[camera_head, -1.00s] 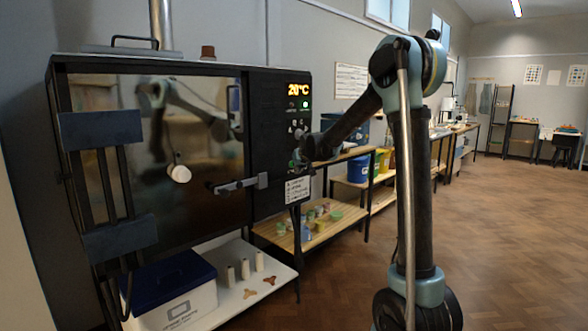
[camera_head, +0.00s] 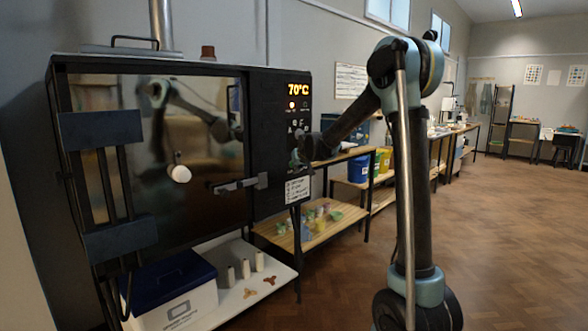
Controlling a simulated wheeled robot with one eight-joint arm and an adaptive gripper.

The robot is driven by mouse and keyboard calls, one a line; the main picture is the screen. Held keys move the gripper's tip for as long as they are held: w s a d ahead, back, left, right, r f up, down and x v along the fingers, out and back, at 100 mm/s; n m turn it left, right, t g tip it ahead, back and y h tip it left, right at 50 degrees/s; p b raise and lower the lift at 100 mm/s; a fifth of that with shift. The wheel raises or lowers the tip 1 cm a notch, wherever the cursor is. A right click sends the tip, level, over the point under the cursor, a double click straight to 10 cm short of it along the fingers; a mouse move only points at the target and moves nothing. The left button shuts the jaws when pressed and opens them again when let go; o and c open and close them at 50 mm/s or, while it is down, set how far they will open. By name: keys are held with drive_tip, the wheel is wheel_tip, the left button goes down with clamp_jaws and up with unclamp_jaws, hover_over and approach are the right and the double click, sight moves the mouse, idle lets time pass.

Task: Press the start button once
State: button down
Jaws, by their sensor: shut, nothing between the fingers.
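The kiln (camera_head: 160,150) stands at the left with its dark door shut and its latch handle (camera_head: 240,184) across the door's right edge. Its control panel (camera_head: 293,113) is on the right side of the front. The display (camera_head: 298,89) reads 70°C, and an orange-red light (camera_head: 292,105) glows below it. My gripper (camera_head: 299,158) is shut and empty at the lower part of the panel. It covers the controls there, so the start button cannot be made out, nor whether the fingertips touch it.
A white shelf (camera_head: 225,318) under the kiln holds a blue-lidded box (camera_head: 175,290), several pale posts and small brown stilts. A wooden shelf rack (camera_head: 300,240) with small pots stands to the right behind. The wooden floor (camera_head: 510,240) at right is clear.

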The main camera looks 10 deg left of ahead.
drive_tip(key=shift+d, duration=0.1)
drive_tip(key=shift+s+d, duration=0.5)
drive_tip(key=shift+d, duration=0.05)
drive_tip(key=shift+d, duration=0.1)
drive_tip(key=shift+s+d, duration=0.8)
drive_tip(key=shift+d, duration=0.15)
drive_tip(key=shift+s+d, duration=0.75)
drive_tip(key=shift+d, duration=0.2)
drive_tip(key=shift+d, duration=0.1)
drive_tip(key=s+d+f+m+g+h, duration=0.1)
drive_tip(key=s+d+f+g, duration=0.1)
drive_tip(key=s+d, duration=0.85)
drive_tip(key=s+d+f+m+g+h, duration=0.1)
drive_tip(key=s+d+f+h, duration=0.1)
drive_tip(key=s+d, duration=0.8)
drive_tip(key=s+d+f+g, duration=0.1)
drive_tip(key=s+f, duration=0.3)
drive_tip(key=s, duration=0.6)
drive_tip(key=s+d+f+m+g, duration=0.1)
drive_tip(key=s+f, duration=0.4)
drive_tip(key=s, duration=0.5)
drive_tip(key=s+d+f+m+g, duration=0.1)
drive_tip(key=s+d+f, duration=0.3)
drive_tip(key=s, duration=0.6)
drive_tip(key=shift+f+g+h, duration=0.15)
drive_tip(key=shift+g+h, duration=0.25)
drive_tip(key=shift+g, duration=0.5)
